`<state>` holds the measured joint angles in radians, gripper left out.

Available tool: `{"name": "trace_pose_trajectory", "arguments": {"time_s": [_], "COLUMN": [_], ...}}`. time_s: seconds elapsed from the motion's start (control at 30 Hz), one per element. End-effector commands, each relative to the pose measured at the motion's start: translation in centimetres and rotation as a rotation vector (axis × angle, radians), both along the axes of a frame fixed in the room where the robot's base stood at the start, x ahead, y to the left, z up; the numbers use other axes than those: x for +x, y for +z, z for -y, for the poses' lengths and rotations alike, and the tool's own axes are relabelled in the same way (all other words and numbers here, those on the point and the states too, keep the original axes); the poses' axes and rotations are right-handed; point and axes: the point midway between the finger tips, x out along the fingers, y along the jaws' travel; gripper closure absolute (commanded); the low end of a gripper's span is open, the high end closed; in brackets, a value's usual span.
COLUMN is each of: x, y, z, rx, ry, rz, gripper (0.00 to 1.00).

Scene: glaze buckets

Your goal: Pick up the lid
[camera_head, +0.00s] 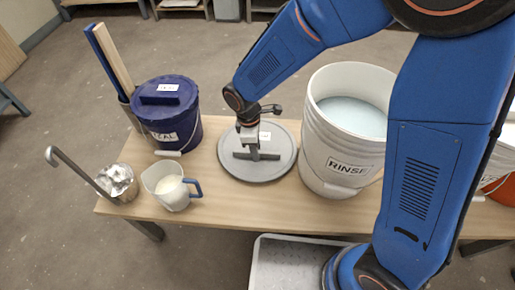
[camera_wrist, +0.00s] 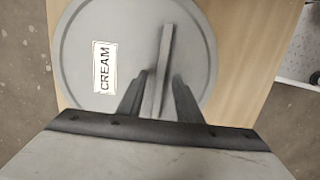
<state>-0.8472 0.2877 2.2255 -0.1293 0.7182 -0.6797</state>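The lid (camera_head: 231,169) is a round grey disc lying flat on the wooden table, between the blue bucket and the rinse bucket. It has a raised straight bar handle (camera_wrist: 164,50) across its middle and a white label reading CREAM (camera_wrist: 104,67), seen in the wrist view. My gripper (camera_head: 252,149) is over the lid's middle, pointing down. In the wrist view its two dark fingers (camera_wrist: 160,78) stand on either side of the handle, with a narrow gap on each side. The gripper is open and holds nothing. My arm and gripper hide part of the lid in the head view.
A white RINSE bucket (camera_head: 318,150) stands close to the lid's right. A blue lidded bucket (camera_head: 180,113) stands to its left, with a jug (camera_head: 165,187) and a metal ladle cup (camera_head: 117,183) in front. A grey tray (camera_head: 285,262) lies below the table's front edge (camera_head: 228,218).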

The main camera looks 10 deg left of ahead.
Motion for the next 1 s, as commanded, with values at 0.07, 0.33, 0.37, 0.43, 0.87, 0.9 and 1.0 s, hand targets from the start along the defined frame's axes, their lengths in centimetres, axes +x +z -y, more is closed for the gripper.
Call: {"name": "trace_pose_trajectory", "arguments": {"time_s": [0.07,0.33,0.37,0.43,0.87,0.9,1.0], "x": [-0.01,-0.01,-0.01,-0.01,-0.01,-0.01,-0.01], "y": [-0.07,-0.37,-0.40,-0.44,-0.45,-0.45,-0.45], "z": [0.00,0.01,0.01,0.00,0.01,0.01,0.01], "rx": [0.000,0.000,0.000,0.000,0.000,0.000,0.000], "ry": [0.000,0.000,0.000,0.000,0.000,0.000,0.000], "rz": [0.000,0.000,0.000,0.000,0.000,0.000,0.000], "gripper": [0.68,0.68,0.68,0.68,1.00,1.00,1.00]}}
